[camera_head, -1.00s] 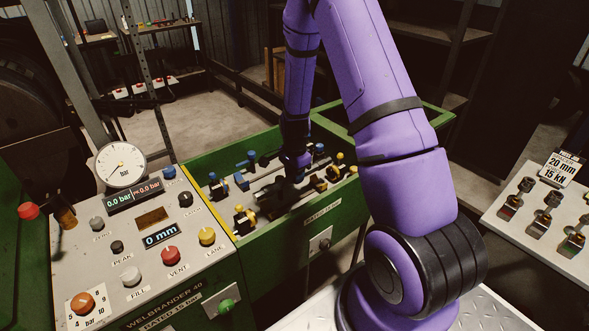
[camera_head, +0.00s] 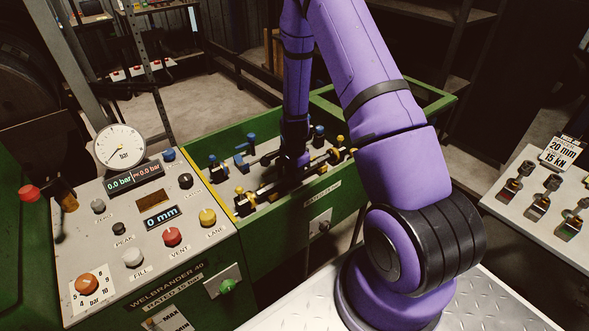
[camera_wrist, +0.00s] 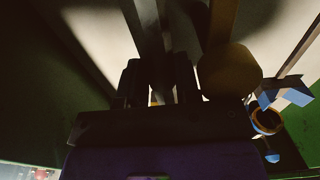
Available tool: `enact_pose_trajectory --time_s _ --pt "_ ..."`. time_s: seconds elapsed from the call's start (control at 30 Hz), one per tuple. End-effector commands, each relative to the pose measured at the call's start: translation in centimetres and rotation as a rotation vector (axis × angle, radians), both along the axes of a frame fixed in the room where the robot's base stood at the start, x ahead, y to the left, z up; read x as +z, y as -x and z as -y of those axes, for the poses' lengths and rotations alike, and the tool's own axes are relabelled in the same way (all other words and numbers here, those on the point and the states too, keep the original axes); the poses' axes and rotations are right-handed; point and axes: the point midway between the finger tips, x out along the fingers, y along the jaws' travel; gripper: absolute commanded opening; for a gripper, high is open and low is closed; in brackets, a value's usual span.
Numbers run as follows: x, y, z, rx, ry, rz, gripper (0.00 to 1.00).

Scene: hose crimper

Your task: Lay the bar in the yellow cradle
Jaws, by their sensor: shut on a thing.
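The yellow cradle (camera_head: 243,202) has yellow-topped supports at the near left and at the right (camera_head: 341,151) of the green bench trough. A dark bar (camera_head: 268,190) runs between these supports, along the near side of the trough. My gripper (camera_wrist: 158,88) is shut on the bar, pointing down from above. In the head view my wrist hides the fingers and the bar's middle. Whether the bar rests in the supports or hangs just above them I cannot tell. The wrist view is very dark.
Blue-topped supports (camera_head: 241,162) stand behind the yellow ones. The green trough wall (camera_head: 300,205) rises in front. A control panel (camera_head: 140,215) with gauge (camera_head: 120,146) and knobs is at left. A white table (camera_head: 535,205) with several fittings is at right.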

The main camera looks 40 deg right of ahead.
Motion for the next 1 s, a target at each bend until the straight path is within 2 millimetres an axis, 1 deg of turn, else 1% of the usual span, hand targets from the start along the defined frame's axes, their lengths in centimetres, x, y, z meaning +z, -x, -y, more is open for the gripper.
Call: enact_pose_trajectory --time_s 0.33,0.37,0.4,0.47,0.77,0.87,1.0 --pt "-0.1 0.0 0.0 0.000 0.000 0.001 0.00" --pt "-0.1 0.0 0.0 0.000 0.000 0.001 0.37" --pt "-0.1 0.0 0.0 0.000 0.000 0.001 0.46" --pt "-0.1 0.0 0.0 0.000 0.000 0.001 0.60" --pt "0.0 -0.2 -0.3 0.005 -0.002 0.004 0.60" --pt "0.7 -0.3 -0.3 0.006 -0.002 0.006 0.60" --pt "2.6 -0.3 -0.3 0.007 -0.001 0.009 0.60"
